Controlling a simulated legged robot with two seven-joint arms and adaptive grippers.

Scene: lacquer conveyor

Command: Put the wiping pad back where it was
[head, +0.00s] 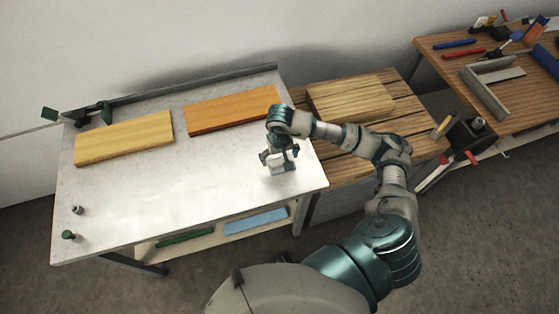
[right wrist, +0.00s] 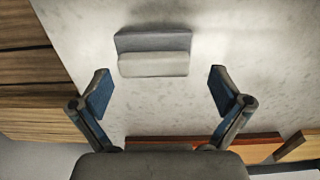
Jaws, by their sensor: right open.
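The wiping pad (right wrist: 154,64), a small block with a pale front part and a grey part behind it, appears to rest on the light table top (head: 180,205). In the head view the pad (head: 283,169) is partly hidden by my right gripper (head: 279,158), near the table's right edge. My right gripper is above the pad. In the right wrist view the gripper (right wrist: 160,84) is open, its blue-padded fingers well apart. The pad lies between their lines, beyond the tips, and neither finger touches it. My left gripper is not in view.
A yellow board (head: 124,138) and an orange board (head: 232,109) lie along the table's back. Two small knobs (head: 77,210) (head: 69,235) are at the left edge. A wooden bench (head: 315,150) with a wooden block (head: 352,97) adjoins the right. The table's middle is clear.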

